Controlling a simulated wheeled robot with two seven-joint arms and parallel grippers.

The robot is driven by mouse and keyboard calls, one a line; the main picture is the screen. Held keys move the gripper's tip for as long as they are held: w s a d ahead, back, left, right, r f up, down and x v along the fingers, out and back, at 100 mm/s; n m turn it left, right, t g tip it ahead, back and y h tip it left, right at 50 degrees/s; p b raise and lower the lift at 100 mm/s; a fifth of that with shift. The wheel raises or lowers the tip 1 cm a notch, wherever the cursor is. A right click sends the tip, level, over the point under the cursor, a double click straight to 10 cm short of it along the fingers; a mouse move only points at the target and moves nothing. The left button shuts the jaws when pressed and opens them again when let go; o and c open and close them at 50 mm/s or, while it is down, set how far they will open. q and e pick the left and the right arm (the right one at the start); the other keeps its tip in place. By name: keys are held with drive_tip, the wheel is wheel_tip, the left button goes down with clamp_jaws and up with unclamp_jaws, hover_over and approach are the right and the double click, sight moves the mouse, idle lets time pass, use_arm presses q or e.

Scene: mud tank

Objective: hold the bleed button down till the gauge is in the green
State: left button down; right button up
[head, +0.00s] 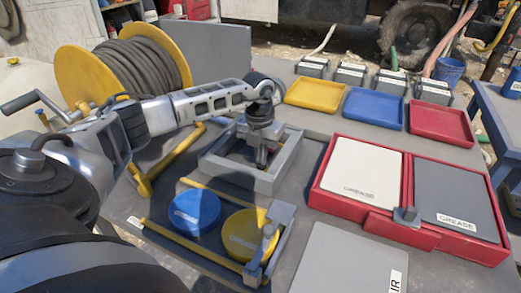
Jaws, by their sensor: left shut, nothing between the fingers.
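My left gripper (262,157) points down into a square grey open frame (262,184) near the middle of the bench. Its fingers are shut with nothing between them. The tips are inside the frame's walls; I cannot tell whether they touch anything below. I cannot make out the bleed button; the gripper may be covering it. No gauge face or green band can be made out. My right gripper is not in view.
A blue disc (194,211) and a yellow disc (240,236) lie in front of the frame, beside a grey clamp (272,250). A red case (373,226) with GREASE panels stands right. Yellow (315,94), blue (374,108) and red trays (441,122) lie behind. A hose reel (130,65) stands left.

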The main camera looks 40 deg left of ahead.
use_arm(q)
drive_tip(key=shift+s+d+f, duration=0.25)
drive_tip(key=shift+f, duration=0.15)
idle(0.5)
wheel_tip(320, 180, up, 17)
drive_tip(key=a, duration=0.1)
drive_tip(key=shift+w+f, duration=0.15)
drive_tip(key=shift+a, duration=0.1)
idle(0.5)
